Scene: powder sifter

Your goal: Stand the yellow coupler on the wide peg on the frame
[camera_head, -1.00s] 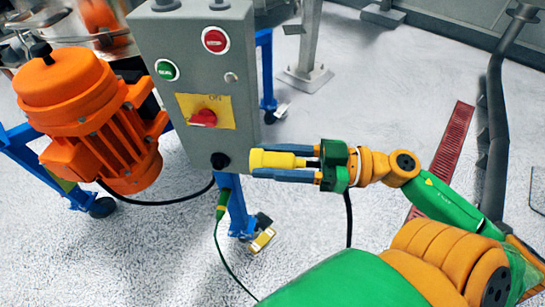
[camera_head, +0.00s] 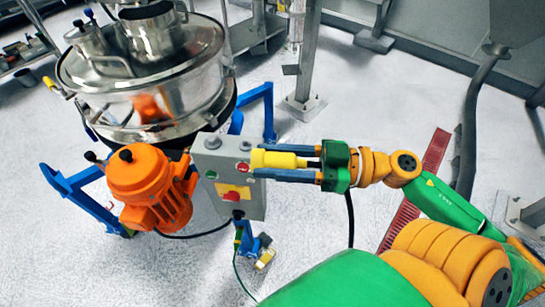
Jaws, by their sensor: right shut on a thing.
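The yellow coupler (camera_head: 272,159) is held lengthwise between the two long fingers of my right gripper (camera_head: 282,163), which is shut on it. It points left, and in the picture its tip overlaps the right edge of the grey control box. The blue frame (camera_head: 82,190) stands around the sifter's base, with a leg rising at the back (camera_head: 262,97). I cannot make out the wide peg on the frame for sure. My left gripper is not in view.
The steel sifter (camera_head: 150,75) stands at the upper left. An orange motor (camera_head: 150,185) and the grey control box (camera_head: 228,178) with buttons stand in front of it. A steel post (camera_head: 305,60) rises behind. Open floor lies at the lower left.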

